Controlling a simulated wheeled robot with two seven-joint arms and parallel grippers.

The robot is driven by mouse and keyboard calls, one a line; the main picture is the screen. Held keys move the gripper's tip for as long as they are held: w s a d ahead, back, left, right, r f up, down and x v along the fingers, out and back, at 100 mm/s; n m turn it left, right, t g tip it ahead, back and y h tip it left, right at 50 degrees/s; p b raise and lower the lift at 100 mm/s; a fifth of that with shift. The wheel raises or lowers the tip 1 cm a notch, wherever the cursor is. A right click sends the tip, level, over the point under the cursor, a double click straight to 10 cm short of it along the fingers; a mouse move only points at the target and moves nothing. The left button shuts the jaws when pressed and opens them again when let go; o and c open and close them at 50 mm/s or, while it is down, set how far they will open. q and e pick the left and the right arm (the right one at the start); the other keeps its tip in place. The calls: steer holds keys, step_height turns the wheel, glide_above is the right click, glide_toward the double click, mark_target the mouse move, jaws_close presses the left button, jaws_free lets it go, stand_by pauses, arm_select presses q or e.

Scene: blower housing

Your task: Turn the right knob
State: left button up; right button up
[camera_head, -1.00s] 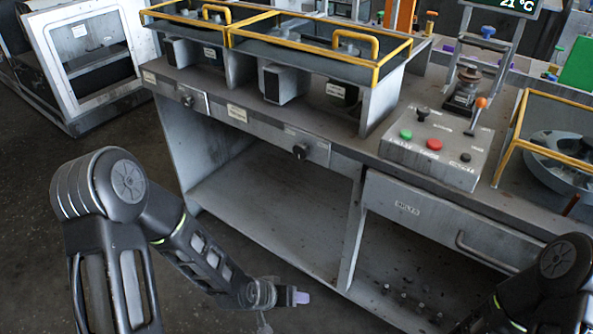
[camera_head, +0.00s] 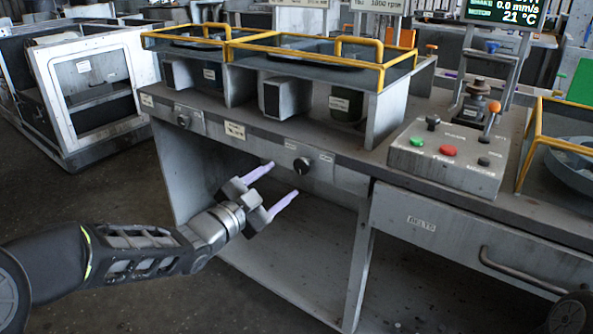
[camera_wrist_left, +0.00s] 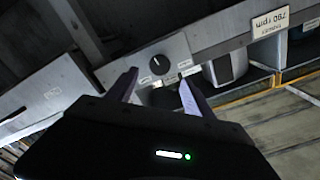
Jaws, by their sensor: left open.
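The right knob (camera_head: 301,165) is a dark round knob on the grey front rail of the workbench. It also shows in the left wrist view (camera_wrist_left: 159,65), on a light plate, with a pale pointer mark. My left gripper (camera_head: 283,180) is open and empty, with its pale purple fingers pointing at the rail just in front of the right knob. In the left wrist view its fingertips (camera_wrist_left: 158,77) lie on either side below the knob and appear apart from it. My right gripper is out of view; only a bit of that arm shows at the lower right corner.
A left knob (camera_head: 183,121) sits farther left on the rail. A control box (camera_head: 445,158) with green and red buttons stands on the bench. A drawer (camera_head: 430,225) with a handle is at the right. Yellow-railed housings (camera_head: 320,65) sit above. The space below the rail is open.

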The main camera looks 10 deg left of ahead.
mark_target(300, 167)
arm_select(q)
steer(key=x, duration=0.7)
steer(key=shift+w+b, duration=0.3)
steer(key=shift+b, duration=0.1)
jaws_close()
